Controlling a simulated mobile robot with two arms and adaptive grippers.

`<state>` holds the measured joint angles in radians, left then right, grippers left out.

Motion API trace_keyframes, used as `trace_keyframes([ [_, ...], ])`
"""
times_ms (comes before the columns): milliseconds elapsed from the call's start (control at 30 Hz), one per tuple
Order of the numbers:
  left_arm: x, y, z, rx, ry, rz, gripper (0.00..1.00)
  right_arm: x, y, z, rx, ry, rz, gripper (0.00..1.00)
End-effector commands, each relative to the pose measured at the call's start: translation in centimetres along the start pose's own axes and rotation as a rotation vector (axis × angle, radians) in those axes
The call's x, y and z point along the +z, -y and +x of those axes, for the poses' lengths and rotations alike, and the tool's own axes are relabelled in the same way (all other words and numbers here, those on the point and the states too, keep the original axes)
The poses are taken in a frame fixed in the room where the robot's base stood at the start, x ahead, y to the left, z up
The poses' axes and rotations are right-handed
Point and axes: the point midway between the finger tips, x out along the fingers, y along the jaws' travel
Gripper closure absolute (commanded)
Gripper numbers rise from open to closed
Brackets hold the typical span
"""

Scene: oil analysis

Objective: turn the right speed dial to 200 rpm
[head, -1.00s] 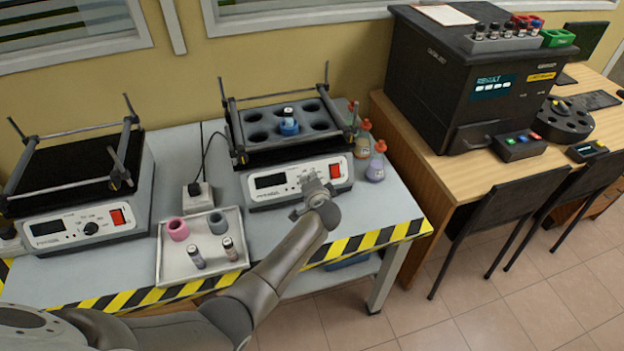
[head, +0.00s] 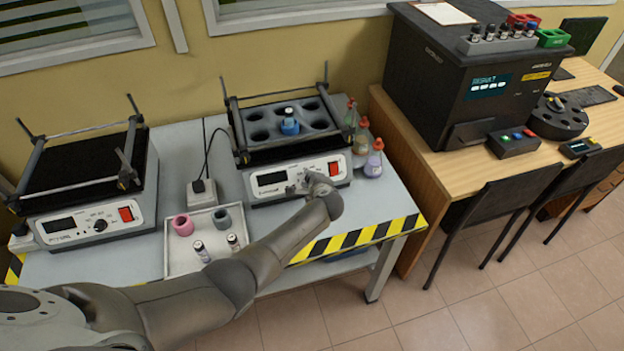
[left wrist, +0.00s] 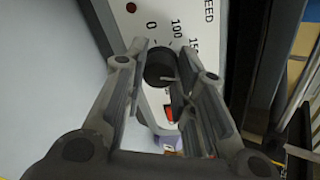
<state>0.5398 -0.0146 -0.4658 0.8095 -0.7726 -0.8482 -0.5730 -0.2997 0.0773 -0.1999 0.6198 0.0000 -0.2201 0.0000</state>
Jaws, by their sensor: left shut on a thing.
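The right shaker (head: 338,165) has a white front panel with a dark display and a red switch. Its right speed dial is a small dark knob (left wrist: 159,68) in the left wrist view, with printed marks 0, 100 and 150 beside it. My left gripper (head: 304,186) is at this panel, and its fingers (left wrist: 165,60) are shut on the knob from both sides. The fingers partly hide the dial and further marks, so I cannot read its setting. In the head view the knob is hidden behind the gripper. My right gripper is not in view.
The left shaker (head: 82,225) stands on the same bench. A tray (head: 182,262) with two rings and two vials lies between the shakers, below my arm. Several small bottles (head: 373,160) stand right of the right shaker.

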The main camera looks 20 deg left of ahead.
Motion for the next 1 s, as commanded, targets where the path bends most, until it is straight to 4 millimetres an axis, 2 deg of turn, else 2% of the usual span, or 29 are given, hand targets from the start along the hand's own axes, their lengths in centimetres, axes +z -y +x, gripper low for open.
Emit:
trace_keyframes([
  [600,-0.08,0.12,-0.03,0.002,0.001,0.037,0.98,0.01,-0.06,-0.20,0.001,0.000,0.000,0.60],
  [633,-0.08,0.12,-0.03,0.002,0.001,0.037,0.71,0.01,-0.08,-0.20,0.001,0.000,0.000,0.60],
  [700,-0.08,0.11,-0.03,0.002,0.001,0.037,0.62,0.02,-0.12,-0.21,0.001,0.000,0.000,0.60],
  [800,-0.07,0.09,-0.02,0.003,0.002,0.037,0.52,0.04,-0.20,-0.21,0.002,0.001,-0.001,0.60],
  [1000,-0.05,0.04,-0.02,0.003,0.002,0.037,0.52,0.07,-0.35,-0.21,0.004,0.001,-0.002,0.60],
])
